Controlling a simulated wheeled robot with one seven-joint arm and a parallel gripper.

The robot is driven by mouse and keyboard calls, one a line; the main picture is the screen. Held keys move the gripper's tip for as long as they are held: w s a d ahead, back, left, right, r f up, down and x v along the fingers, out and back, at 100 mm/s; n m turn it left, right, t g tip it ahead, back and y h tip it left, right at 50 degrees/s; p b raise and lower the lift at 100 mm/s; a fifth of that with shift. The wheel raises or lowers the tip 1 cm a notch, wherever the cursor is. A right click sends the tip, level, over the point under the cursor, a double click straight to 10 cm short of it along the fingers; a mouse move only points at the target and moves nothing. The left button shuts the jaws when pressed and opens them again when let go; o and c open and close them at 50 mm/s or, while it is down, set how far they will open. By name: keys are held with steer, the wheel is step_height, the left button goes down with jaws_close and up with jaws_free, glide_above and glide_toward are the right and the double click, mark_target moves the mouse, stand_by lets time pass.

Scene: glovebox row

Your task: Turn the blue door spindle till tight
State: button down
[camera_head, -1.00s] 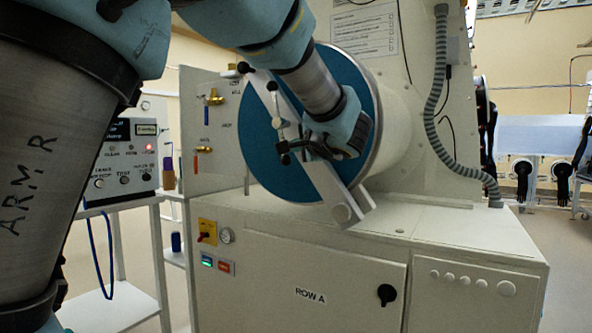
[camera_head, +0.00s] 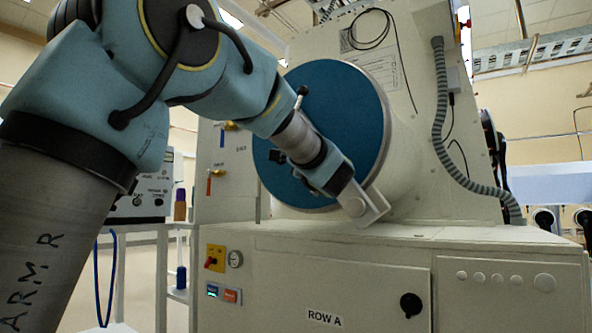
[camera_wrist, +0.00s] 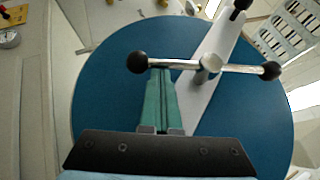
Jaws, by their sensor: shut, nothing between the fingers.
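The round blue door (camera_head: 345,100) is on the front of the white drum, and it fills much of the wrist view (camera_wrist: 110,95). A grey clamp bar (camera_wrist: 222,45) crosses it at a slant; its lower end (camera_head: 372,208) shows in the head view. The spindle's chrome cross handle (camera_wrist: 185,64) is on the bar, with black knobs at its left (camera_wrist: 137,62) and right (camera_wrist: 271,70) ends. My gripper (camera_wrist: 161,70) is shut and empty, its green fingertips just below the handle's left arm; I cannot tell whether they touch. In the head view my arm hides the fingertips and most of the handle.
Below the door is a white cabinet (camera_head: 330,285) marked ROW A, with a black knob (camera_head: 411,305). A ribbed grey hose (camera_head: 445,130) runs down at the right. A shelf stand (camera_head: 178,265) with a control box (camera_head: 140,195) stands at the left.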

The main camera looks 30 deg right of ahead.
steer(key=shift+w+a+b, duration=0.2)
steer(key=shift+w+b, duration=0.15)
steer(key=shift+b, duration=0.6)
